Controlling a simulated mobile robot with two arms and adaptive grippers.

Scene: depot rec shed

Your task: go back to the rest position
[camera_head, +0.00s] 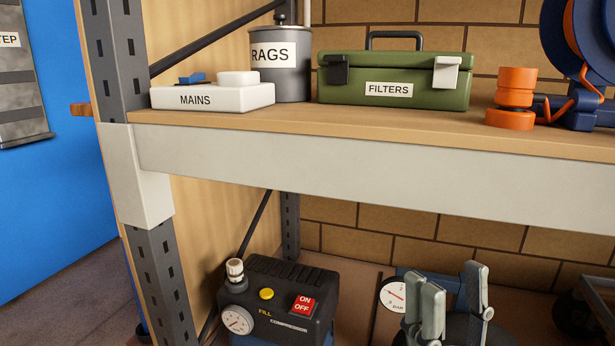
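My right gripper (453,292) shows at the bottom right of the head view, low in the lower bay of the rack. Its grey fingers point up and stand apart, with nothing between them. It is right of the black compressor unit (275,290) and apart from it. A white dial marked BAR (392,295) is just left of the fingers; what it is mounted on is partly hidden. My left gripper is not in view.
The rack's pale front beam (370,185) crosses above my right gripper, and an upright post (150,200) stands at left. The shelf holds a MAINS box (205,98), a RAGS can (285,75), a green FILTERS case (400,75), an orange knob (515,95) and a blue reel (565,40).

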